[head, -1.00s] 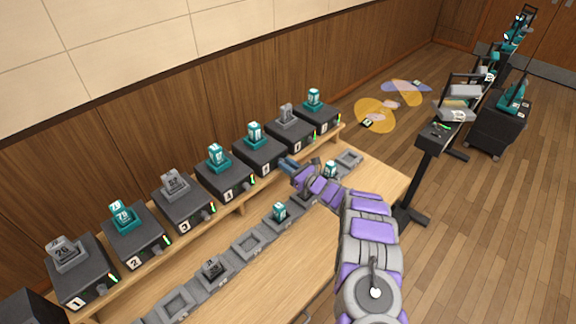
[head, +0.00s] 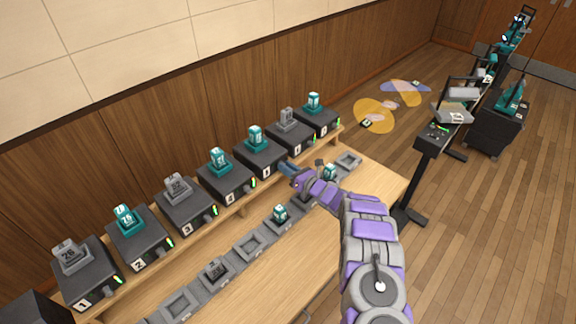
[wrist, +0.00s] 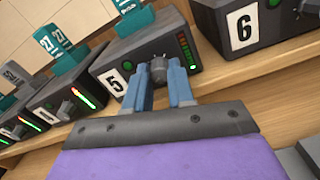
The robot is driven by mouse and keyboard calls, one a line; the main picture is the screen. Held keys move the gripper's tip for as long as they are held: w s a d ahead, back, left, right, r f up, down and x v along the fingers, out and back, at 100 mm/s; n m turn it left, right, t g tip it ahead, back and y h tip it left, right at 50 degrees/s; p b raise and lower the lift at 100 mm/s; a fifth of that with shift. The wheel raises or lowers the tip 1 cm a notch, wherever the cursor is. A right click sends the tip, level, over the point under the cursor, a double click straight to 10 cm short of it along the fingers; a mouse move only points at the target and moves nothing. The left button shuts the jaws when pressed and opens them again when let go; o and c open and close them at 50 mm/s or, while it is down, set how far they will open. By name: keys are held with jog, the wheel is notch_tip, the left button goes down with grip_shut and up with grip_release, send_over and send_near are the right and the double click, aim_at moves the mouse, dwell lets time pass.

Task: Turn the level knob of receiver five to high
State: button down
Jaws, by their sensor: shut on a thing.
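Receiver five (wrist: 128,62) is a black box with a white "5" label, a green button and a level bar. The bar shows red at the top and green lower down. In the head view receiver five (head: 262,158) stands on the shelf with a teal block on top. Its level knob (wrist: 160,68) is dark and round, on the front face. My gripper (wrist: 165,82) has its blue fingers shut on this knob, one on each side. In the head view my gripper (head: 287,168) reaches the front of receiver five; the knob is hidden there.
Receiver six (wrist: 265,30) stands close on the right, and receiver four (wrist: 62,98) on the left. A row of grey trays (head: 249,248) lies on the wooden table in front of the shelf. A black stand (head: 420,170) is at the right.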

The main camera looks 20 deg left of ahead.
jog(key=n, duration=2.1)
jog(key=shift+f, duration=0.15)
dwell(2.7)
dwell(0.5)
